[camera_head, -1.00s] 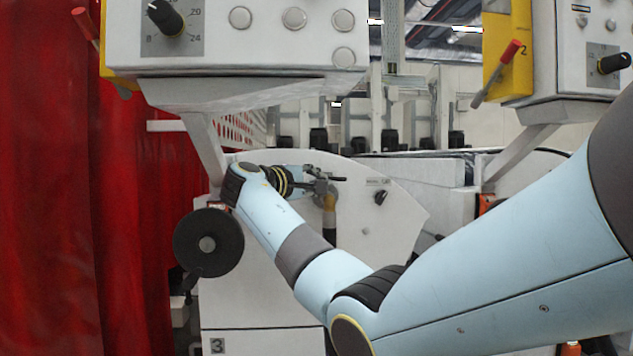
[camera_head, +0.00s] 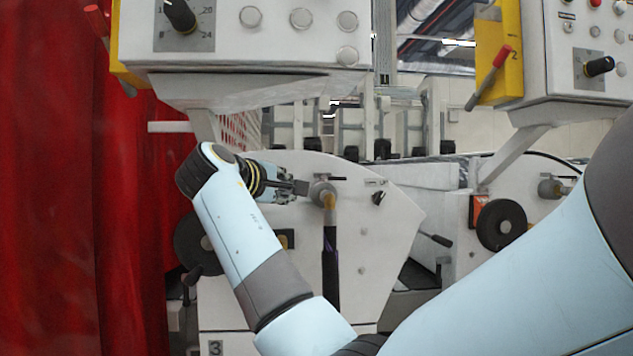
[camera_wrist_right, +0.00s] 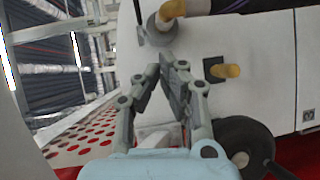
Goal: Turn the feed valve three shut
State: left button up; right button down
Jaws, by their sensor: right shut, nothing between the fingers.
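The valve on the white machine side marked 3 (camera_head: 216,348) is a round grey body (camera_head: 321,193) with a brass-yellow elbow and a dark hose below. Its thin dark lever (camera_head: 331,178) lies about level above the body. My right gripper (camera_head: 303,187) is just left of the valve in the head view. In the wrist view its fingertips (camera_wrist_right: 162,66) are together with nothing between them, near the valve body. Contact with the valve is unclear. My left gripper is out of view.
A control box (camera_head: 240,45) overhangs the machine above my arm. A black handwheel (camera_head: 190,242) is partly behind my right arm; it also shows in the wrist view (camera_wrist_right: 243,142). A second yellow outlet (camera_wrist_right: 228,71) sticks out nearby. A red curtain (camera_head: 60,200) hangs at left.

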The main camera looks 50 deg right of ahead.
aim_at(337, 179)
jog(key=d+r+n+t+y+b, duration=0.2)
jog(key=d+n+t+y+b, duration=0.25)
jog(key=t+b, duration=0.45)
jog(key=s+n+t+y+b, duration=0.25)
jog(key=s+n+b, duration=0.35)
jog(key=b, duration=0.4)
jog(key=shift+m+g, duration=0.35)
jog(key=shift+m, duration=0.2)
jog(key=w+d, duration=0.4)
jog(key=d, duration=0.1)
jog(key=w+d+p, duration=0.1)
jog(key=w+d, duration=0.1)
jog(key=d, duration=0.1)
jog(key=shift+w+d+f, duration=0.15)
jog(key=shift+w+f, duration=0.1)
jog(key=shift+w, duration=0.15)
jog(key=shift+d, duration=0.15)
jog(key=shift+w, duration=0.1)
